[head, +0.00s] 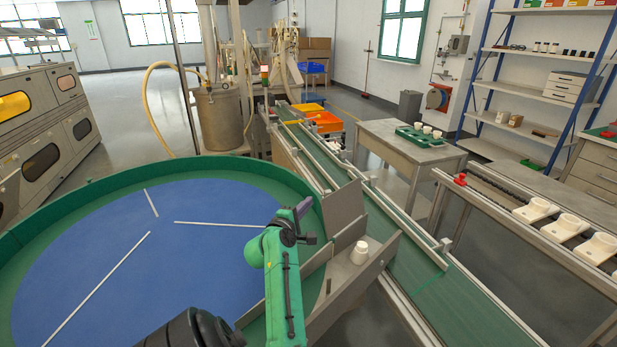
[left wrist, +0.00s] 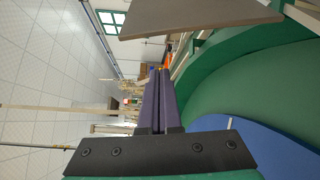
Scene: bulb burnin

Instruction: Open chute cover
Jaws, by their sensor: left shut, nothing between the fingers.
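The chute cover looks to be the grey flat plate (head: 343,208) standing at the mouth of the chute, between the blue turntable and the green conveyor. In the left wrist view the plate (left wrist: 195,14) shows at the top, apart from the fingers. My left gripper (head: 305,206) is shut and empty, its purple fingers just left of the plate in the head view. The fingers also show in the left wrist view (left wrist: 159,82). A white bulb-like piece (head: 360,253) stands in the metal chute (head: 345,285) below the plate. My right gripper is not in view.
The round blue turntable (head: 110,240) has a raised green rim (head: 90,186) and thin white bars. The green conveyor (head: 415,265) with metal rails runs along the right. Farther right, a rail bench holds several white sockets (head: 567,227). Orange bins (head: 325,121) stand behind.

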